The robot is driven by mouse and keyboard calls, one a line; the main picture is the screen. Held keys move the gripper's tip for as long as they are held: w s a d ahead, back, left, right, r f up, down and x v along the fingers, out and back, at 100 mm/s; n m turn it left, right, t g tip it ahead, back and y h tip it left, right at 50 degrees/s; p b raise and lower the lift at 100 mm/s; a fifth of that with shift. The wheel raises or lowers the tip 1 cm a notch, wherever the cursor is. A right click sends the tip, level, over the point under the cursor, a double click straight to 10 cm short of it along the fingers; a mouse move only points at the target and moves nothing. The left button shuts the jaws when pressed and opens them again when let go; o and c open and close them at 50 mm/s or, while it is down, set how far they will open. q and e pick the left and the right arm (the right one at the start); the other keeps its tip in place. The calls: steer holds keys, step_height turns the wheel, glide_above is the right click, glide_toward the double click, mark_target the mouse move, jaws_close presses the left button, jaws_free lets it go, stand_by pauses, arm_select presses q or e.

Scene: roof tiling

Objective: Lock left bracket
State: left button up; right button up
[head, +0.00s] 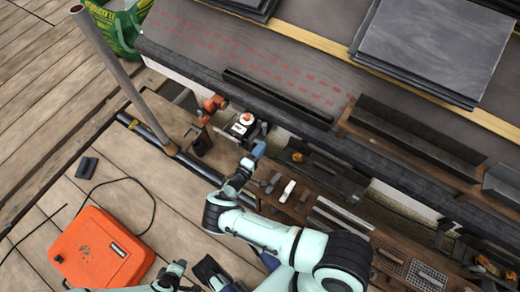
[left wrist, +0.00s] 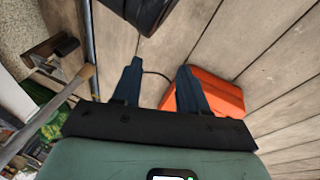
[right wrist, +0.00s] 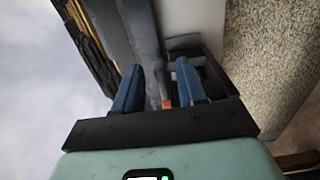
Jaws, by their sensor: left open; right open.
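The left bracket (head: 241,126) is a small dark and white fitting with a red-orange part, fixed under the eave near the gutter's left end. My right gripper (head: 258,150) is open, just below and right of it in the head view. In the right wrist view a dark bracket part (right wrist: 186,43) and a red-orange lever (right wrist: 168,93) show beyond and between the open blue fingers; no contact is visible. My left gripper (left wrist: 160,68) is open and empty, over the deck planks in its own wrist view.
An upright pole (head: 122,75) stands left of the eave. An orange case (head: 100,248) lies on the deck. A dark gutter length (head: 277,97) lies along the roof edge. Slates (head: 435,40) are stacked on the roof. Small tools lie on the bench right of my right gripper.

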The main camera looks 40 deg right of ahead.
arm_select(q)
steer(key=shift+s+d+r+p, duration=0.35)
steer(key=shift+s+r+p, duration=0.05)
steer(key=shift+s, duration=0.25)
arm_select(e)
steer(key=v, duration=1.3)
steer(key=shift+a+r, duration=0.1)
